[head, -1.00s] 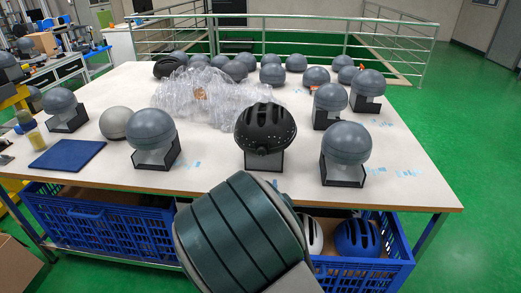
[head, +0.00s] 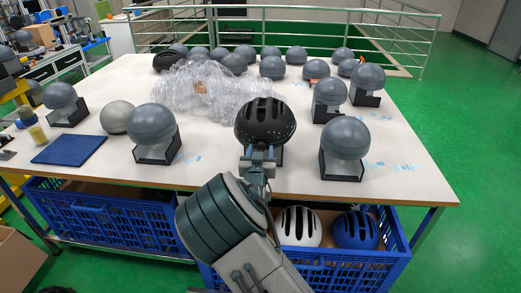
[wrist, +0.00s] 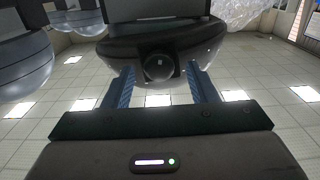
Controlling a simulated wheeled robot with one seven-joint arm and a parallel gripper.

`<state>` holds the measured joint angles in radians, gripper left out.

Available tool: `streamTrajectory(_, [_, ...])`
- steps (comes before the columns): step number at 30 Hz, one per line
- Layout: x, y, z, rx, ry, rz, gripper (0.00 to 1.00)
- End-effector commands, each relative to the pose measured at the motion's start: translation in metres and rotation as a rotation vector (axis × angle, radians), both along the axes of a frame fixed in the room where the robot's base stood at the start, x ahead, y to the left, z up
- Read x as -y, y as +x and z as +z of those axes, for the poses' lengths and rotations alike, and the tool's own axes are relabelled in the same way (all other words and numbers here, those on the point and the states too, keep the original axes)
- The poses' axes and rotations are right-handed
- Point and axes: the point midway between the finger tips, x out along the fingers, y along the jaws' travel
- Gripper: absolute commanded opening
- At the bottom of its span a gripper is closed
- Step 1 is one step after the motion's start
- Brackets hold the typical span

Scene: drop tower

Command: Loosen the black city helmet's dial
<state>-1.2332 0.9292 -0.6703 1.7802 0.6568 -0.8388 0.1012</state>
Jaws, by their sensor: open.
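The black city helmet (head: 265,119) sits on a dark stand near the front middle of the table, its vents showing on top. In the wrist view its dark shell edge (wrist: 105,47) spans the upper middle. A round black dial (wrist: 159,67) with a small mark shows at its centre. My gripper (wrist: 162,84) is open, with one blue finger on each side of the dial. A gap shows between each finger and the dial. In the head view my gripper (head: 258,156) is at the helmet's near lower edge and hides the dial and part of the stand.
Grey domes on black stands flank the helmet, one on the left (head: 152,123) and one on the right (head: 345,138). Clear plastic wrap (head: 205,92) lies behind. A blue mat (head: 69,150) lies on the left. Below, a blue crate (head: 350,268) holds white and blue helmets.

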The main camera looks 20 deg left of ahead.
Motion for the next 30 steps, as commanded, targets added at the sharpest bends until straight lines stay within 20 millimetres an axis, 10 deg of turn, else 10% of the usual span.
streamTrajectory(12, [-0.0011, 0.0074, -0.0003, 0.000, -0.001, -0.001, 0.52])
streamTrajectory(17, [-0.0010, 0.0073, -0.0002, 0.000, -0.001, -0.001, 0.08])
streamTrajectory(30, [-0.0017, 0.0070, -0.0026, 0.037, -0.153, -0.001, 0.07])
